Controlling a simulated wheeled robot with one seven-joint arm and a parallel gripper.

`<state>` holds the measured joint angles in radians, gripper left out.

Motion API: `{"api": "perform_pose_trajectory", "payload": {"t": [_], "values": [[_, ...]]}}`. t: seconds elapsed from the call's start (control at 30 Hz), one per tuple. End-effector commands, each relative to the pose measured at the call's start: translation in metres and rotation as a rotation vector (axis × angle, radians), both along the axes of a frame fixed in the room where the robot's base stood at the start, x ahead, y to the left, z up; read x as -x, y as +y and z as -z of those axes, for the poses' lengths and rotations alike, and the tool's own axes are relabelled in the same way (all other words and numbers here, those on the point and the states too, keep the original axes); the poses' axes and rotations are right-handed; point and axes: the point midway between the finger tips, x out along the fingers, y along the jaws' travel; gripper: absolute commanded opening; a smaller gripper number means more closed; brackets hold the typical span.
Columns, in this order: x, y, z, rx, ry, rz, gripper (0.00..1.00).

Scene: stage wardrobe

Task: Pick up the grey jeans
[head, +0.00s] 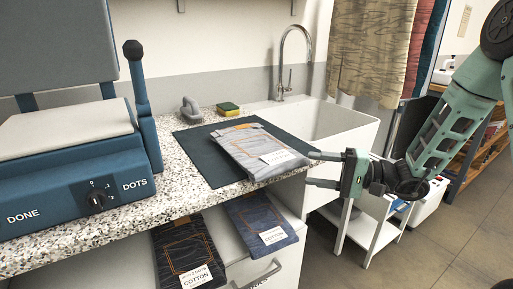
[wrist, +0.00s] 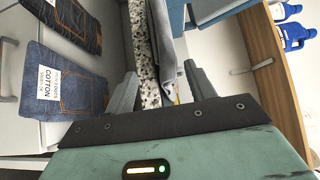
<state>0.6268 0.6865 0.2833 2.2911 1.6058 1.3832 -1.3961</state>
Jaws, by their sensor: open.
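The grey jeans (head: 250,140) lie folded flat on a dark mat on the speckled counter, with a white label at their front right corner. Their near edge seems to overhang the counter edge a little. In the wrist view a grey strip of the jeans (wrist: 172,55) shows beyond and between the fingers. My gripper (head: 309,169) is open and empty, just right of the jeans' labelled end, its fingers pointing left toward it. In the wrist view my gripper (wrist: 161,70) has its two fingers wide apart, with the counter edge beyond them.
A blue press (head: 85,190) stands left. A white cart (head: 375,215) stands right.

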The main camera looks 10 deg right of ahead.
Motion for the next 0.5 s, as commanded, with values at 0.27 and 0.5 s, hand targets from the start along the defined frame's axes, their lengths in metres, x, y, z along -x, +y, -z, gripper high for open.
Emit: {"api": "perform_pose_trajectory", "payload": {"t": [0.27, 0.5], "values": [[-0.013, 0.037, -0.008, -0.001, 0.000, -0.005, 0.55], [-0.019, 0.046, -0.007, -0.001, 0.000, -0.001, 0.55]]}}
